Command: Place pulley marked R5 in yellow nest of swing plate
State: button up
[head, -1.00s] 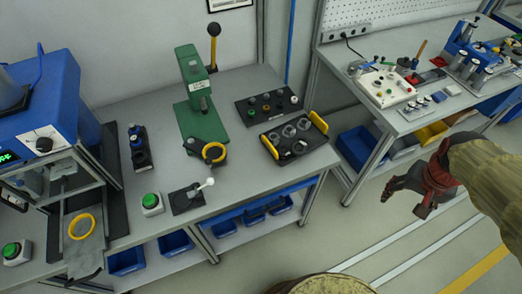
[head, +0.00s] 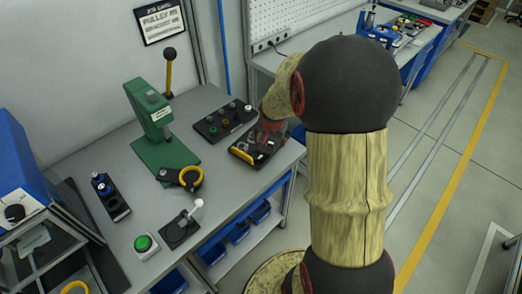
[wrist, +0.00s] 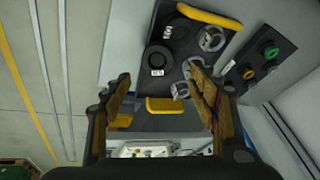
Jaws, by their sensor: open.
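The yellow nest, a yellow ring on the dark swing plate (head: 190,178), sits at the foot of the green press in the head view. It looks empty. A dark tray with yellow handles (wrist: 210,19) holds several round parts. I cannot read either label surely, so I cannot tell which is R5. My gripper (wrist: 160,78) is open and empty above the tray. My arm partly hides the tray in the head view.
The green press (head: 158,130) stands left of the tray. A dark rack (head: 224,121) with small coloured parts lies behind it. A white-knobbed lever (head: 180,229) and a green button (head: 143,243) stand in front. A job card (head: 158,20) naming a pulley hangs on the wall.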

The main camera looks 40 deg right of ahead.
aim_at(269, 147)
jog(key=shift+x, duration=1)
jog(key=b+x, duration=0.1)
jog(key=x, duration=0.2)
jog(key=b+x, duration=0.1)
jog(key=x, duration=0.1)
jog(key=shift+s+d+f, duration=0.1)
jog(key=shift+d+f, duration=0.05)
jog(key=shift+f, duration=0.25)
jog(key=shift+r, duration=0.1)
jog(key=c, duration=1.4)
jog(key=shift+r, duration=0.1)
jog(key=shift+c, duration=0.2)
notch_tip(269, 147, up, 4)
jog(key=shift+s+f+p, duration=0.15)
jog(key=shift+f+p, duration=0.05)
jog(key=shift+p, duration=0.6)
jog(key=s+a+r+p, duration=0.1)
jog(key=s+r+p, duration=0.2)
jog(key=s+r, duration=0.6)
jog(key=s, duration=0.4)
jog(key=shift+s+a+r, duration=0.15)
jog(key=shift+s+a, duration=0.15)
jog(key=shift+s, duration=0.1)
